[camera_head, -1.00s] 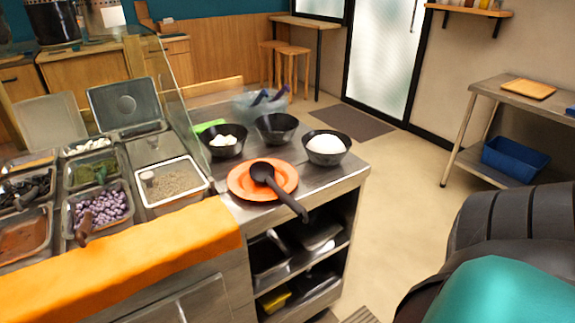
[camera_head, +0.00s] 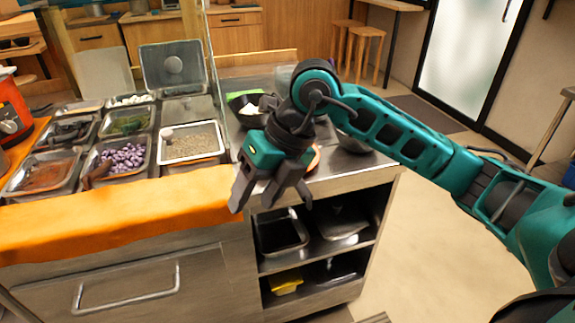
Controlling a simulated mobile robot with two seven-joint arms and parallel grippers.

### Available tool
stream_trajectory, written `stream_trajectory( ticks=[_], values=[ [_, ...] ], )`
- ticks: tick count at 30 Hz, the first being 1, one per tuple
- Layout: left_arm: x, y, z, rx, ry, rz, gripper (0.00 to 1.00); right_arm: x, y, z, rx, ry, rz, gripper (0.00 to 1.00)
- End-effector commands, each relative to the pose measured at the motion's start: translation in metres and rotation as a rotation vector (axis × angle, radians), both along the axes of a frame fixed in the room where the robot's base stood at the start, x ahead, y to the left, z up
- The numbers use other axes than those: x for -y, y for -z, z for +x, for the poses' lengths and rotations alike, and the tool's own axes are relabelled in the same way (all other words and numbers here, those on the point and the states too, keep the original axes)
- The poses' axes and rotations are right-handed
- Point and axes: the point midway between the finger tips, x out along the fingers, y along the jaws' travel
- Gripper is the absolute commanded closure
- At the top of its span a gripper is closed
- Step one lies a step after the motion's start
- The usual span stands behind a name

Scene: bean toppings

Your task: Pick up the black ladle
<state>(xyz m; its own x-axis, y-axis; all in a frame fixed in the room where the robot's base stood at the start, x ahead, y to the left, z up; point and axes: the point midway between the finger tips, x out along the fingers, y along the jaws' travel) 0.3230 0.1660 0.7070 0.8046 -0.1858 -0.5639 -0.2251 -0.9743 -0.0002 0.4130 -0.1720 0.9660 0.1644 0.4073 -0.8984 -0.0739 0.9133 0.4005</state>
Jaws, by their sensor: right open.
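My right gripper (camera_head: 270,205) is in front of the counter's right part, with its fingers apart, pointing down and empty. The black ladle is hidden behind my right gripper and arm. Only a sliver of the orange plate (camera_head: 315,158) shows beside the gripper. I cannot tell how far the gripper is from the ladle. My left gripper is not in view.
The steel counter (camera_head: 350,176) has open shelves below holding trays. Topping containers, including purple beans (camera_head: 122,157), stand left, behind an orange cloth (camera_head: 120,216). Black bowls (camera_head: 243,103) stand behind my arm. The floor at right is clear.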

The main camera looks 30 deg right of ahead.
Motion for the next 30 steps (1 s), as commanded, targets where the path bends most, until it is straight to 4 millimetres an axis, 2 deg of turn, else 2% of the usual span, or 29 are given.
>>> stream_trajectory(
  ticks=[1, 3, 6, 9, 11, 21, 26, 30],
  values=[
    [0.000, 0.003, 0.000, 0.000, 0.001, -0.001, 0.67, 0.029, -0.009, 0.011, 0.049, 0.073, -0.131, 0.45],
    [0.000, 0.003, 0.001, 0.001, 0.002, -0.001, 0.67, 0.063, -0.021, 0.020, 0.091, 0.171, -0.271, 0.45],
    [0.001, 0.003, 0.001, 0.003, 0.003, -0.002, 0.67, 0.095, -0.038, 0.026, 0.134, 0.282, -0.396, 0.45],
    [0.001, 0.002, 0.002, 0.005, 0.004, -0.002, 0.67, 0.111, -0.044, 0.028, 0.153, 0.343, -0.456, 0.45],
    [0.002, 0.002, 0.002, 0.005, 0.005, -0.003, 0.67, 0.116, -0.040, 0.031, 0.155, 0.357, -0.468, 0.45],
    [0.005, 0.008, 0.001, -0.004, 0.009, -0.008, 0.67, 0.122, 0.014, 0.052, 0.153, 0.355, -0.467, 0.45],
    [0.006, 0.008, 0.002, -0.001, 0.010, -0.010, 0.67, 0.124, 0.024, 0.056, 0.155, 0.354, -0.467, 0.45],
    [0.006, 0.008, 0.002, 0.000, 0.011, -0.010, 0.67, 0.125, 0.040, 0.063, 0.153, 0.354, -0.466, 0.45]
  ],
)
